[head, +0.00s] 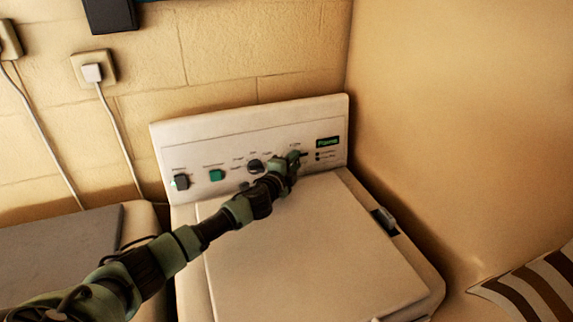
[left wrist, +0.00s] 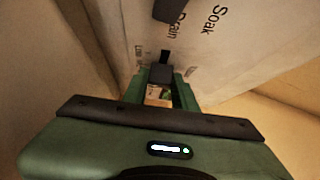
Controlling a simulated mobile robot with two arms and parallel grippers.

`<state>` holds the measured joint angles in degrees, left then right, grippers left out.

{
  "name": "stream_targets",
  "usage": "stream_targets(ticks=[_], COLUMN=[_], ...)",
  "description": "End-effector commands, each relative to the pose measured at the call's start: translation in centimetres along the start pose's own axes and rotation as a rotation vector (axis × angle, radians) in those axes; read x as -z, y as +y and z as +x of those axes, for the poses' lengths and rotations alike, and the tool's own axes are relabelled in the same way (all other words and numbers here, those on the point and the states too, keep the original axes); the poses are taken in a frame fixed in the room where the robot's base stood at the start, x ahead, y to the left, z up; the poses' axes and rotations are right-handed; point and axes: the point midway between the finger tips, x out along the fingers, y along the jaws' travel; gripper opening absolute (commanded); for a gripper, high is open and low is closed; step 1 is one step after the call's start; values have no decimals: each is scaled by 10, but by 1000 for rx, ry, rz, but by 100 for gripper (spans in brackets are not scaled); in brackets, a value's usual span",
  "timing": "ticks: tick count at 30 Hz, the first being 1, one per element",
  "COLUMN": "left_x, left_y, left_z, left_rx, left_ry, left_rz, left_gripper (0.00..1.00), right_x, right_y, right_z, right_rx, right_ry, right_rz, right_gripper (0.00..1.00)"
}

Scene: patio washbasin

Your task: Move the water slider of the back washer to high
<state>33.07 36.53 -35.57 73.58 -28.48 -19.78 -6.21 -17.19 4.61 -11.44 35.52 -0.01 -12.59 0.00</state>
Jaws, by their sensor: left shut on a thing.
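The white washer's control panel (head: 250,125) stands upright at the back of its top, below the wall. My left arm reaches across the washer in the head view. My left gripper (head: 294,158) is at the right part of the panel, below the small green display, and largely covers the water slider there. In the left wrist view, my gripper's green fingers (left wrist: 160,88) are shut on the dark slider knob (left wrist: 161,73). A dark slot piece shows just past the knob, near partly hidden lettering. The slider's exact setting cannot be read. My right gripper is not in view.
A dark dial (head: 255,166), a green button (head: 216,175) and a dark knob (head: 181,182) are left of my gripper. The closed lid (head: 310,255) lies below my arm. A wall closes off the right side. Another appliance (head: 65,240) stands at the left.

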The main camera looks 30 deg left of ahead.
Motion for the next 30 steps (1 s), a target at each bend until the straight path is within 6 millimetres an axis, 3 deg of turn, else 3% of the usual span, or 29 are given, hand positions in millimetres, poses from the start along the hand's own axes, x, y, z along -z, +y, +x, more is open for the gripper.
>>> stream_targets(ticks=[1,6,15,16,18,30], left_x=[10,26,29,29,29,27], left_y=[2,1,0,0,0,0], left_z=[9,24,26,26,26,22], left_rx=[1,0,0,0,0,1], left_ry=[3,2,6,6,5,3], left_rz=[-6,-4,-2,-2,-2,-1], left_gripper=[0,0,0,33,49,49], right_x=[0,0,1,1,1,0], right_y=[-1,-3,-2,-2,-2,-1], right_z=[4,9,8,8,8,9], right_rx=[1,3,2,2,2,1], right_ry=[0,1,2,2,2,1], right_rz=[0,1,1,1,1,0], right_gripper=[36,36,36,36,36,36])
